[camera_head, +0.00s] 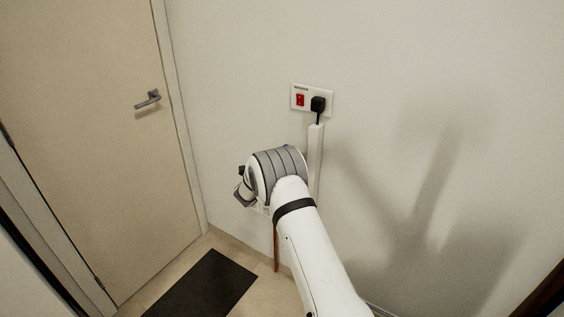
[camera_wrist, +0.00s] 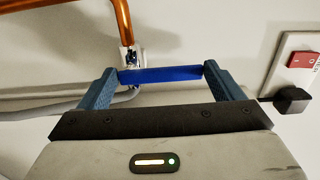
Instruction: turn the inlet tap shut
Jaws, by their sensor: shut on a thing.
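The inlet tap shows in the wrist view as a small metal valve body (camera_wrist: 131,55) at the end of a copper pipe (camera_wrist: 122,18), with a flat blue lever (camera_wrist: 160,75). The lever lies across the picture, roughly at right angles to the pipe's end. My gripper (camera_wrist: 160,71) has one finger at each end of the lever and is shut on it. In the head view my arm hides the tap, and only part of a copper pipe (camera_head: 276,248) shows below my wrist.
A wall socket with a red switch (camera_head: 300,100) and a black plug (camera_head: 318,104) is above my wrist; the plug (camera_wrist: 291,100) is close right of my gripper. White trunking (camera_head: 316,150) runs below it. A closed door (camera_head: 90,130) and dark mat (camera_head: 205,285) are at left.

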